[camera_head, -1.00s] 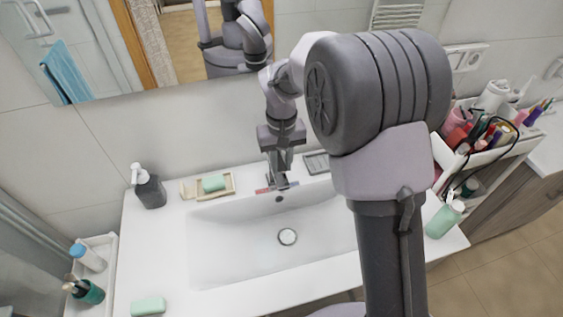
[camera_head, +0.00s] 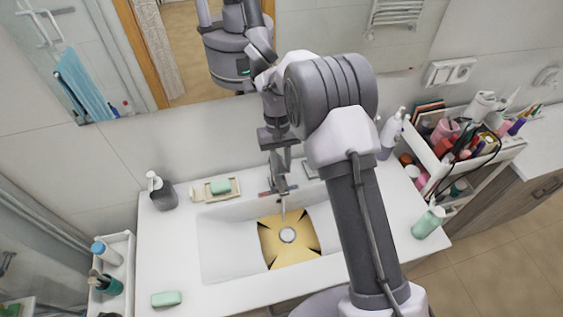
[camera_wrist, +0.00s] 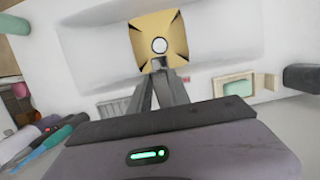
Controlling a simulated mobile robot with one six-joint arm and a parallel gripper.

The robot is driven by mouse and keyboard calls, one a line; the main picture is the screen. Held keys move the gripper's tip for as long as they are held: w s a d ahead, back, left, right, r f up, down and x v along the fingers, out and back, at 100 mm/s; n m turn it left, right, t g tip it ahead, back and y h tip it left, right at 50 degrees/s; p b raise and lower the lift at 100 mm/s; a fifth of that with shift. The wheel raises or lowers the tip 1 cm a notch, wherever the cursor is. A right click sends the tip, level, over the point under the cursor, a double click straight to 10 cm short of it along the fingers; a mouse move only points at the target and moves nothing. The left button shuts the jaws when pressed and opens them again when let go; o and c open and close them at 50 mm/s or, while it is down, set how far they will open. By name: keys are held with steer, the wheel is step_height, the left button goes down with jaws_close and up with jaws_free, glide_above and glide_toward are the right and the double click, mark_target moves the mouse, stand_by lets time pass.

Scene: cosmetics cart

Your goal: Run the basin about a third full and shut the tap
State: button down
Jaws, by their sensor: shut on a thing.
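The white basin (camera_head: 222,250) is set in the counter. A tan, roughly square patch (camera_head: 268,246) with dark corners covers its floor around the round drain (camera_head: 287,235); it looks like shallow water, but I cannot judge the depth. The patch also shows in the wrist view (camera_wrist: 143,38). The tap (camera_head: 279,186) stands at the basin's back edge, with red and blue marks beside its base. A thin pale streak (camera_head: 283,208) below it looks like running water. My gripper (camera_head: 279,170) reaches down from above and is shut on the tap's handle, mostly hidden by the fingers (camera_wrist: 168,82).
A dark soap dispenser (camera_head: 163,194) and a soap dish with green soap (camera_head: 219,188) stand at the back left. Another green soap (camera_head: 166,299) lies at the front left. A green bottle (camera_head: 428,221) stands right. A loaded cosmetics cart (camera_head: 470,150) is beyond it.

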mark_target(279, 163)
steer(key=c, duration=1.2)
jaws_free()
steer(key=p+v, duration=0.2)
steer(key=v, duration=1)
